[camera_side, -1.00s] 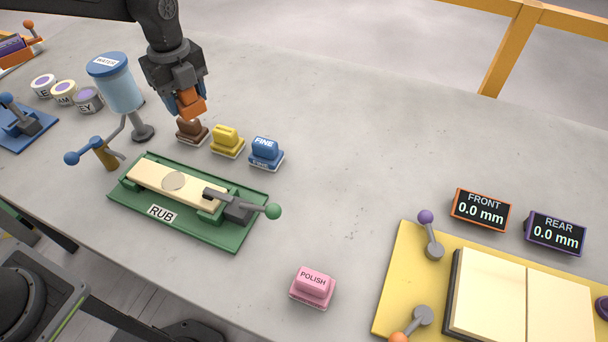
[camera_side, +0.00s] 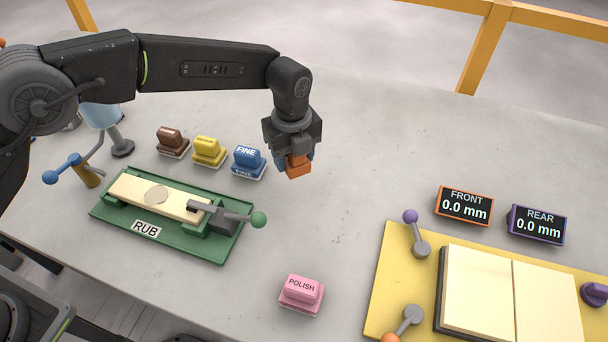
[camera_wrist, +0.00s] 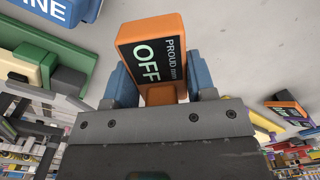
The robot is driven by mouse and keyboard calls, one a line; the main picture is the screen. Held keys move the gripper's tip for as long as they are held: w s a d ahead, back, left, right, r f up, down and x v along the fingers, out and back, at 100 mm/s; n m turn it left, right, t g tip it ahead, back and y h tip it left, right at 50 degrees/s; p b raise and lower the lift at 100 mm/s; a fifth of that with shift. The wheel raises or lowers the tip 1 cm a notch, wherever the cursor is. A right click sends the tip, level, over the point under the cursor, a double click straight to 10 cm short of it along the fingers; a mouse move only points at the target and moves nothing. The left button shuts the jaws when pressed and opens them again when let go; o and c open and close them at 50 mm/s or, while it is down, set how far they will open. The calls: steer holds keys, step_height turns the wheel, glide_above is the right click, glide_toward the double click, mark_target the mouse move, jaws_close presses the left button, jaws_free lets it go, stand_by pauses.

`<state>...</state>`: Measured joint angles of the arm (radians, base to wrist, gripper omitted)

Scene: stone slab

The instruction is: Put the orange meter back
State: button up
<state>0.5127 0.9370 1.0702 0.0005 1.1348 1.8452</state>
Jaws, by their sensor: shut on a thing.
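My gripper (camera_side: 294,160) is shut on the orange meter (camera_side: 299,166) and holds it above the slab, to the right of the blue FINE block. In the wrist view the orange meter (camera_wrist: 151,50) sits between the blue fingertips of my gripper (camera_wrist: 160,84). Its dark face reads "OFF" and "PROUD", with the smaller text too small to read. In the side view only its lower orange part shows below the jaws.
Brown (camera_side: 172,141), yellow (camera_side: 208,152) and blue FINE (camera_side: 248,162) blocks stand behind the green RUB fixture (camera_side: 205,248). A pink POLISH block (camera_side: 302,294) sits in front. FRONT (camera_side: 464,206) and REAR (camera_side: 537,224) displays stand behind the yellow board (camera_side: 389,275). The slab right of my gripper is clear.

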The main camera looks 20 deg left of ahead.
mark_target(304, 186)
steer(key=shift+s+d+f, duration=0.1)
steer(key=shift+d+f, duration=0.3)
steer(key=shift+d, duration=0.2)
steer(key=shift+d+f, duration=0.35)
steer(key=shift+d, duration=0.25)
steer(key=shift+f, duration=1.95)
steer(key=shift+f, duration=0.1)
steer(key=o, duration=1.1)
steer(key=shift+c, duration=0.2)
step_height(304, 186, up, 12)
steer(key=shift+r, duration=0.15)
